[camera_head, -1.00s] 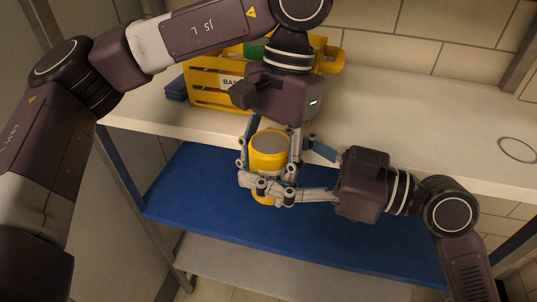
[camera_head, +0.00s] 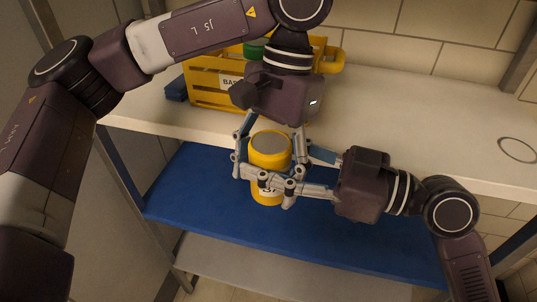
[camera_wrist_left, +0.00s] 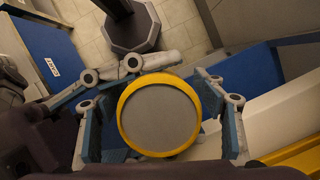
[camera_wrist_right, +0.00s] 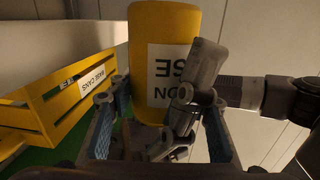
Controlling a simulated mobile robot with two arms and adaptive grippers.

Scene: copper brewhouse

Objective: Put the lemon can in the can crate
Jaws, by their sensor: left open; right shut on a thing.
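The lemon can (camera_head: 270,144) is a yellow cylinder with a grey top and a white label, upright in front of the counter edge. In the right wrist view the can (camera_wrist_right: 160,28) appears upside down, part of its label reading "ON". My right gripper (camera_head: 280,168) comes from the right and is shut on the can. My left gripper (camera_head: 266,184) reaches down from above, open, its fingers on either side of the can. In the left wrist view the can top (camera_wrist_left: 160,118) lies between the spread fingers. The yellow can crate (camera_head: 207,97), labelled "BASE CANS" in the right wrist view, stands behind, partly hidden.
The crate is on a white counter (camera_head: 420,125), whose right side is mostly clear apart from a dark ring mark. A green thing (camera_head: 254,50) shows in the crate. A blue object (camera_head: 176,88) lies beside it. A blue shelf (camera_head: 330,240) is below the counter.

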